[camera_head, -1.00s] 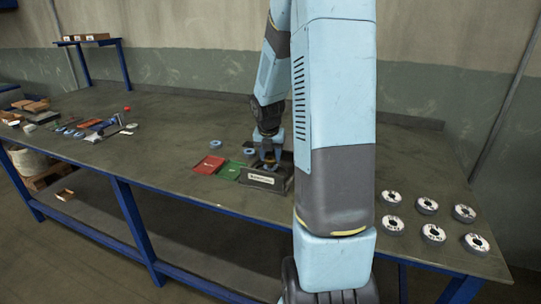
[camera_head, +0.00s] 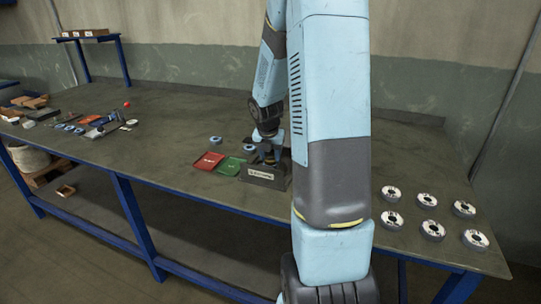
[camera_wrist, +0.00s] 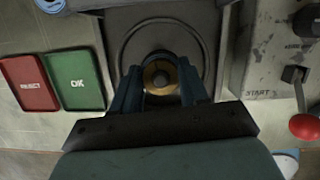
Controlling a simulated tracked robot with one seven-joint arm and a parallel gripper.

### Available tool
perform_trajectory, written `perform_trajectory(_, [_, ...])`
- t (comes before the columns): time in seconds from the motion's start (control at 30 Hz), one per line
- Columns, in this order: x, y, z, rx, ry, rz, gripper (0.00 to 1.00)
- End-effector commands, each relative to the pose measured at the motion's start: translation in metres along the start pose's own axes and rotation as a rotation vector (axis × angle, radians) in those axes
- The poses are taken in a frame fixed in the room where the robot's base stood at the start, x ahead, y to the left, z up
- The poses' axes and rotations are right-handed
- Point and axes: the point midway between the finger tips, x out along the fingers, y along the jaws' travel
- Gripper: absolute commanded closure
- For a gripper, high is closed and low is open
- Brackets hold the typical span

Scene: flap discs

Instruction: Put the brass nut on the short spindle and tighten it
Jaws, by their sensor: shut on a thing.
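In the wrist view my gripper (camera_wrist: 161,92) points down with its two blue fingers on either side of a brass nut (camera_wrist: 153,78). It is shut on the nut. A dark spindle tip (camera_wrist: 161,77) shows in the middle of the nut, over a grey round plate (camera_wrist: 128,50). I cannot tell how far down the thread the nut sits. In the head view my gripper (camera_head: 266,155) is small and reaches into a dark grey box-shaped machine (camera_head: 262,177) with a label on its front; the nut is hidden there.
A red REJECT pad (camera_wrist: 28,84) and a green OK pad (camera_wrist: 75,80) lie left of the machine. A lever with a red knob (camera_wrist: 304,126) stands on a START panel (camera_wrist: 265,75) at right. Several flap discs (camera_head: 427,199) lie on the bench's right (camera_head: 400,150); tools lie far left.

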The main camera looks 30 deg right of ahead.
Motion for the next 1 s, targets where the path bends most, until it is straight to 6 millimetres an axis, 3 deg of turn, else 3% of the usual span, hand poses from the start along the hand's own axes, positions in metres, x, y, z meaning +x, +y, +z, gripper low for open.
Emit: perform_trajectory(1.0, [0.0013, -0.0007, -0.0016, 0.918, 0.001, -0.257, 0.9])
